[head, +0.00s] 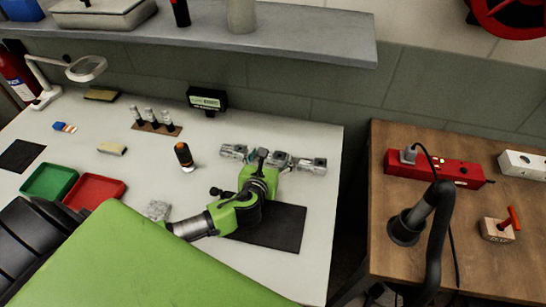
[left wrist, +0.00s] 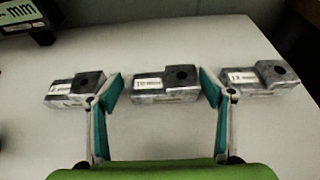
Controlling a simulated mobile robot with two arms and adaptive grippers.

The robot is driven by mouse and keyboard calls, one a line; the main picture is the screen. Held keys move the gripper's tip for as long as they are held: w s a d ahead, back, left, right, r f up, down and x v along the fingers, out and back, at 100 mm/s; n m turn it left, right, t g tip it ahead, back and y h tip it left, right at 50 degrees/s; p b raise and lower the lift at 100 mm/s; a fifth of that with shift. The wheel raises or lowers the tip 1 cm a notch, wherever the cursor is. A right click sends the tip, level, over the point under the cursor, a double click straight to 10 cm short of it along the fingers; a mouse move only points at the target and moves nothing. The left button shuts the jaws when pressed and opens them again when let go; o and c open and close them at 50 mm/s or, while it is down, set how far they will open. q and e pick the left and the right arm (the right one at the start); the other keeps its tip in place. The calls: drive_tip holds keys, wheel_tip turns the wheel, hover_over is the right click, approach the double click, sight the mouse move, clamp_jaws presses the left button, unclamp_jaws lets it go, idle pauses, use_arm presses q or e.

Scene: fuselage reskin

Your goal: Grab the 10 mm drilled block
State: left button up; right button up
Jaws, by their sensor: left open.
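Three grey metal blocks, each with a dark hole in a raised part, stand in a row on the white bench. The middle block (left wrist: 165,84) has a small label that seems to read 10 mm. The left block (left wrist: 74,88) and right block (left wrist: 260,78) have labels too small to read surely. In the head view the row is partly hidden by my left gripper (head: 271,158). In the left wrist view my left gripper (left wrist: 161,90) is open, its teal fingers either side of the middle block. Contact cannot be told. My right gripper is not in view.
A small display box (head: 207,99) stands behind the blocks. A dark mat (head: 285,228) lies under my arm. An orange-topped black tool (head: 184,157), a green tray (head: 48,182) and a red tray (head: 95,192) are to the left. The bench's right edge is close.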

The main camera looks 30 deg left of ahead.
use_arm(q)
drive_tip(key=shift+w+a+f, duration=0.1)
drive_tip(key=shift+w+f, duration=0.1)
drive_tip(key=shift+w, duration=0.3)
drive_tip(key=c, duration=1.4)
drive_tip(key=shift+r, duration=0.1)
